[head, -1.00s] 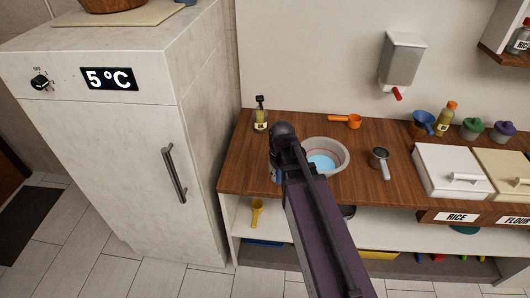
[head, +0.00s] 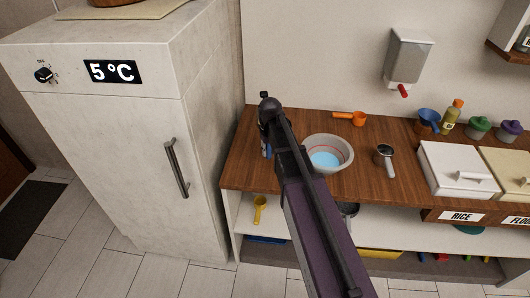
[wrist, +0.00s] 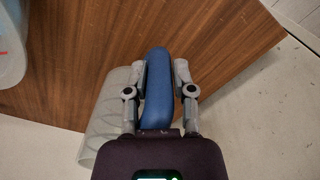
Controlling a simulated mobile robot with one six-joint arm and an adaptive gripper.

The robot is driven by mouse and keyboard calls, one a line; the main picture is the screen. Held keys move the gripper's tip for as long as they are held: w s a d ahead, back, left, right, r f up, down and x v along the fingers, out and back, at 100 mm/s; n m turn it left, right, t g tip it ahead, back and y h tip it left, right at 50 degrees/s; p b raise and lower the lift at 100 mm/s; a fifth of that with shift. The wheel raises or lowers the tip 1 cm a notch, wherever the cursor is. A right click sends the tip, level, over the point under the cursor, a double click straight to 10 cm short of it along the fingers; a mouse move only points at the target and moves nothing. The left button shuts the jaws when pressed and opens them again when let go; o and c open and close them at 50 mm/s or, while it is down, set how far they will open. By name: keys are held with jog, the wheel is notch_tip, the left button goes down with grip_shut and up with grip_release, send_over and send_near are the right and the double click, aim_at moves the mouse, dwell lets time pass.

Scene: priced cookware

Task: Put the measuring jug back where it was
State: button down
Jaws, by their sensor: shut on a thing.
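The measuring jug has a blue handle (wrist: 158,85) and a clear body (wrist: 110,112). My gripper (wrist: 157,70) is shut on the handle, one finger on each side. In the wrist view the jug overlaps the wooden counter's (wrist: 180,40) edge, with its body left of the handle. I cannot tell whether its base touches the counter. In the head view my arm hides most of the jug; a small blue piece (head: 268,152) shows at the counter's left end.
A bowl of water (head: 341,142) stands just right of my arm. An orange scoop (head: 350,118) and a metal cup (head: 385,155) are further along. A tall white fridge (head: 110,140) stands left of the counter. A yellow scoop (head: 260,208) sits on the lower shelf.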

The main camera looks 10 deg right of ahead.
jog(key=shift+w+a+f, duration=0.1)
jog(key=shift+w+a, duration=0.05)
jog(key=shift+w, duration=0.5)
jog(key=shift+w+a, duration=0.1)
jog(key=shift+w, duration=0.5)
jog(key=shift+w, duration=0.1)
jog(key=shift+w+a+f+b, duration=0.15)
jog(key=shift+w+f+b, duration=0.4)
jog(key=shift+f+b, duration=1.3)
jog(key=shift+b, duration=0.05)
jog(key=shift+f, duration=0.1)
jog(key=shift+c, duration=2.3)
grip_release()
jog(key=shift+r, duration=0.25)
